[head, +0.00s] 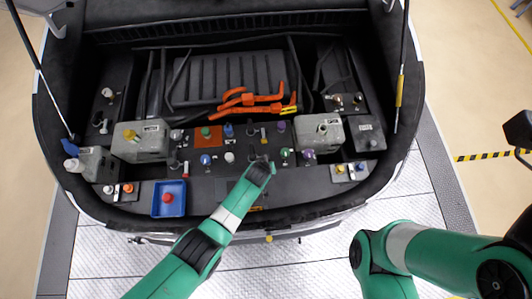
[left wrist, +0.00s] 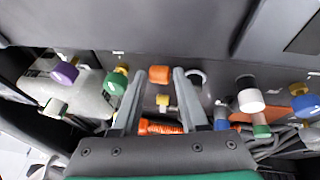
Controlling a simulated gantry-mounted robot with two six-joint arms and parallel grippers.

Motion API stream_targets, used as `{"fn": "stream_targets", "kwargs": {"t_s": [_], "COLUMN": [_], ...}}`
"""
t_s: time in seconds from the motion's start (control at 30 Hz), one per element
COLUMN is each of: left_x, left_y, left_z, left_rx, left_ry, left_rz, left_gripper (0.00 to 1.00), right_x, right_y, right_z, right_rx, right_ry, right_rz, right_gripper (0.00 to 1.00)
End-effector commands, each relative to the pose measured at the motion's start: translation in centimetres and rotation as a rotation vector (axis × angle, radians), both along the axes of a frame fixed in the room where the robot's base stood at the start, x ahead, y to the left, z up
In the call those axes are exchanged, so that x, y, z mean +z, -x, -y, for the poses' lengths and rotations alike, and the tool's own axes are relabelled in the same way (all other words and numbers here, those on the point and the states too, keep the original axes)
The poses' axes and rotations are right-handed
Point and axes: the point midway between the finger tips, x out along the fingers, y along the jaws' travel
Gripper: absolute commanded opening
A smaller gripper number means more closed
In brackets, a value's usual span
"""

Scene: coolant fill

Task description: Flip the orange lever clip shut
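The orange lever clip (left wrist: 158,74) shows in the left wrist view as a small orange block between my left fingertips, with a yellow part (left wrist: 162,100) just below it. In the head view a small orange spot (head: 264,141) that appears to be the clip sits just beyond the fingertips. My left gripper (head: 263,166) is over the front panel of the bay. In the left wrist view its two fingers (left wrist: 156,72) stand apart, open, with nothing clamped. I cannot tell whether they touch the clip.
Close beside the clip stand a green knob (head: 285,152), a white knob (head: 229,157) and a purple knob (head: 308,153). Orange hoses (head: 250,100) lie behind. A blue tray (head: 168,198) sits at the left. The bay's front rim (head: 330,206) runs below the left gripper.

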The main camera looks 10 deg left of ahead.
Motion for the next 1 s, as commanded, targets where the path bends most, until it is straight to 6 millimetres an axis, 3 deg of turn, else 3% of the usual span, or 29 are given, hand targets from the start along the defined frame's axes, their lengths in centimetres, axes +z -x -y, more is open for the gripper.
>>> {"fn": "stream_targets", "kwargs": {"t_s": [0.03,0.2,0.83,0.87,1.0], "left_x": [0.00,-0.01,-0.82,-0.82,-0.80], "left_y": [0.00,0.01,0.62,0.61,0.60], "left_z": [0.02,0.03,0.19,0.17,0.18], "left_rx": [0.000,0.000,0.001,0.001,0.001], "left_ry": [0.001,0.001,-0.037,-0.037,-0.037], "left_rz": [0.000,0.000,0.118,0.118,0.118], "left_gripper": [0.31,0.01,0.00,0.46,0.71], "right_x": [0.00,-0.01,-0.45,-0.45,-0.45], "right_y": [0.00,0.00,-0.01,-0.01,-0.01], "right_z": [0.00,0.00,0.00,0.00,0.00], "right_rx": [0.000,0.000,0.000,0.000,0.000], "right_ry": [0.000,0.000,0.000,0.000,0.000], "right_rz": [0.000,0.000,0.000,0.000,0.000], "right_gripper": [0.50,0.50,0.50,0.50,0.50]}}
